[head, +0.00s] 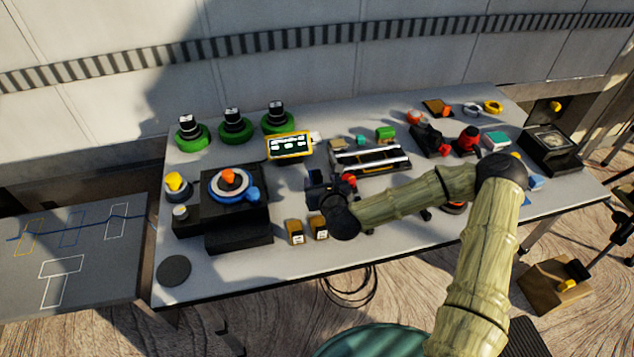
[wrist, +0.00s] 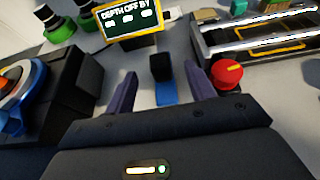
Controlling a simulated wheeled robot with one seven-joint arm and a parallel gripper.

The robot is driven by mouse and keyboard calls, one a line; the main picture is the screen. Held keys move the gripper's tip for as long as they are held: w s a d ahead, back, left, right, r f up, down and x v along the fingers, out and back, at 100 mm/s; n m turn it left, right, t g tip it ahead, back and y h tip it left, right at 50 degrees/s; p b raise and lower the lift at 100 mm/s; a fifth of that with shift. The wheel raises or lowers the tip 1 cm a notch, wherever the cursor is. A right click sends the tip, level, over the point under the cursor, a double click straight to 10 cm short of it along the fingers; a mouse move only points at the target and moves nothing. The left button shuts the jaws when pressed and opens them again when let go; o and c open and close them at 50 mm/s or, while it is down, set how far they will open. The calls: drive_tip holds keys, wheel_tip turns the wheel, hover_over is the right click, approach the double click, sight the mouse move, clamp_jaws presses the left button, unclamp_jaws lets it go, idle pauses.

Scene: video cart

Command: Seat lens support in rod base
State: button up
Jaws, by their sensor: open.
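The rod base (head: 372,160), a dark tray with two pale rods, lies flat at the table's middle; its near end shows at the upper right of the wrist view (wrist: 250,48). A small black upright block with a blue foot (wrist: 166,92), possibly the lens support, stands on the table between my fingers in the wrist view. My gripper (wrist: 160,72) is open, with a finger on either side of the block; contact cannot be told. In the head view my gripper (head: 318,185) is just left of the rod base's near end, partly hidden by my arm.
A red knob (wrist: 228,74) stands close beside my right finger. A yellow-framed display (head: 289,146) is behind. A black stand with a blue ring (head: 232,186) is left. Two small brown blocks (head: 296,232) stand in front. Free tabletop lies at the front left.

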sight(315, 171)
drive_tip(key=shift+w+a+f, duration=0.15)
drive_tip(key=shift+w+f, duration=0.15)
drive_tip(key=shift+w, duration=0.35)
drive_tip(key=shift+w, duration=0.1)
drive_tip(key=shift+p+x, duration=0.55)
drive_tip(key=shift+x, duration=2)
drive_tip(key=c, duration=1.1)
drive_tip(key=shift+c, duration=0.2)
drive_tip(key=shift+r, duration=0.15)
